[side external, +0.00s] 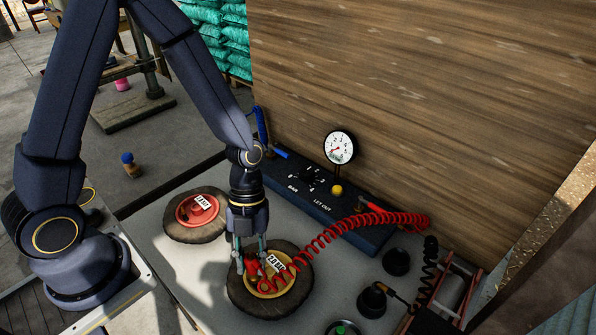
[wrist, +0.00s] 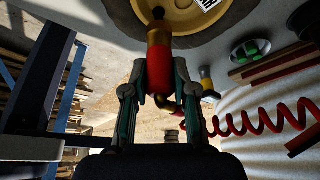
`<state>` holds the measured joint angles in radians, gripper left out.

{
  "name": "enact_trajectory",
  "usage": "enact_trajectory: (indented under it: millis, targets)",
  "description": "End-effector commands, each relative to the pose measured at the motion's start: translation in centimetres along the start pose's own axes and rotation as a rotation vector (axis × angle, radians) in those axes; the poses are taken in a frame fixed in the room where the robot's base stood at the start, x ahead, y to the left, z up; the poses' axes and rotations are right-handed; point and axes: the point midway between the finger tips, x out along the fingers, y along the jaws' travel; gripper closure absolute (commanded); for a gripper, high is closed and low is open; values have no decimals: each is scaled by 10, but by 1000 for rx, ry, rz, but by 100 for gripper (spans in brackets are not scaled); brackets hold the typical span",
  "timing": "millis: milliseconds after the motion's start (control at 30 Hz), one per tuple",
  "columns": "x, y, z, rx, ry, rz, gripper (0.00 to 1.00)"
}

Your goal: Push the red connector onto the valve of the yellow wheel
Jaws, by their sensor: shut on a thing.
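The yellow wheel (side external: 280,288) with its dark tyre (side external: 240,302) lies on the bench, with a white label on it. My gripper (side external: 250,264) is over its left part, shut on the red connector (side external: 252,268). In the wrist view the connector (wrist: 158,68) sits between the fingers of my gripper (wrist: 159,85), its tip pointing at the yellow wheel (wrist: 185,15). A small dark valve (wrist: 158,13) shows at the connector's tip. I cannot tell whether tip and valve touch or how far the connector is on. A red coiled hose (side external: 335,232) runs from the connector to the control box.
The control box (side external: 310,190) with knob and yellow button stands behind, with a round gauge (side external: 340,147) above it. A red wheel (side external: 197,210) lies to the left. Black round parts (side external: 396,262) and a black coiled hose (side external: 430,270) are at the right. A wooden wall (side external: 430,90) rises behind.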

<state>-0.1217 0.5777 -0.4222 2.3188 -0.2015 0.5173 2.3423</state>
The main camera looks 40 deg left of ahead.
Motion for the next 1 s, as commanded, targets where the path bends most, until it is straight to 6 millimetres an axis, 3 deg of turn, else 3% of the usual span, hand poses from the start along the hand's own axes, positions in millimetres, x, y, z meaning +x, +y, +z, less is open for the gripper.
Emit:
enact_trajectory:
  millis: [1000]
  targets:
    - [6, 0, 3, -1, 0, -1, 100]
